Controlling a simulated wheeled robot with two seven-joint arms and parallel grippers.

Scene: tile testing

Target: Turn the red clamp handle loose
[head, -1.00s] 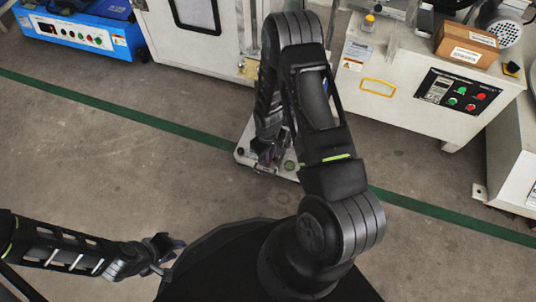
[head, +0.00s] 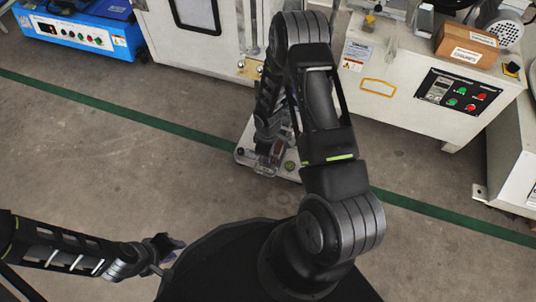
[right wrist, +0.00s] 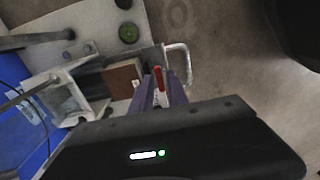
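The red clamp handle (right wrist: 158,78) shows in the right wrist view as a small upright red grip on a light metal stem. My right gripper (right wrist: 161,84) has one purple-grey finger on each side of it, apart, with narrow gaps to the handle. I cannot tell whether either finger touches it. A brown block (right wrist: 122,77) lies beside the fingers on the fixture. In the head view the fixture's pale base plate (head: 243,153) is on the floor, and my right arm hides much of it. My left gripper (head: 168,256) is open and empty at the lower left.
A bent metal bar (right wrist: 184,62) stands close beside my right fingers. A green round knob (right wrist: 129,33) is on the plate. A white machine (head: 400,65) with a control panel and a blue unit (head: 80,36) stand behind. The floor at the left is clear.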

